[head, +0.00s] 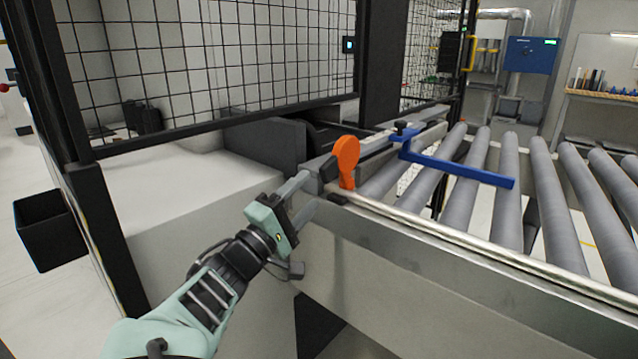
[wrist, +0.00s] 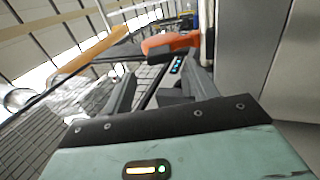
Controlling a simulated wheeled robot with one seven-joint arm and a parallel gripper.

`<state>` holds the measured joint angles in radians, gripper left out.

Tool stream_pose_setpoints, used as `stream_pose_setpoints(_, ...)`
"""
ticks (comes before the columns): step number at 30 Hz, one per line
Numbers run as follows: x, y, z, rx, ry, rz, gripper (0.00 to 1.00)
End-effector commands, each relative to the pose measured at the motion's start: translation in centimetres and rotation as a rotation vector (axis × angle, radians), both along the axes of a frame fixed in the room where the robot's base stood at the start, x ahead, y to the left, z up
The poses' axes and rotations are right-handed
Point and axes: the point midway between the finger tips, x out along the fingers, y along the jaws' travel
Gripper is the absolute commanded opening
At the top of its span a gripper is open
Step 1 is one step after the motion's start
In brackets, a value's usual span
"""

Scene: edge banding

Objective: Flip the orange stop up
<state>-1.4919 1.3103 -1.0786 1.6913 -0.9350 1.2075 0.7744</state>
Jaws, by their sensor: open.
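The orange stop (head: 345,160) stands upright at the near left end of the roller conveyor's side rail, its round head at the top. My gripper (head: 318,188) is beside it on the left, with its fingers pointing toward its lower part. In the wrist view the orange stop (wrist: 172,43) lies just beyond the fingertips of my gripper (wrist: 158,78). The fingers are apart with nothing between them. I cannot tell whether a finger touches the stop.
A blue bar (head: 455,168) reaches over the rollers (head: 508,190) to the right of the stop. The metal side rail (head: 470,245) runs along the near edge. A mesh guard (head: 210,60) stands behind my arm. A white surface (head: 190,185) lies to the left.

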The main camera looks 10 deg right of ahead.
Motion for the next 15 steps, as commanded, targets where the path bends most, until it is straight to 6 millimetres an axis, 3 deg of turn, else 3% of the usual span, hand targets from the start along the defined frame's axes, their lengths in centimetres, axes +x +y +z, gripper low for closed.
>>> stream_pose_setpoints(6, -2.9, 4.0, -2.0, 0.0, 0.0, 0.004, 0.58)
stream_pose_setpoints(15, -5.5, 7.6, -3.7, -0.001, 0.0, 0.001, 0.58)
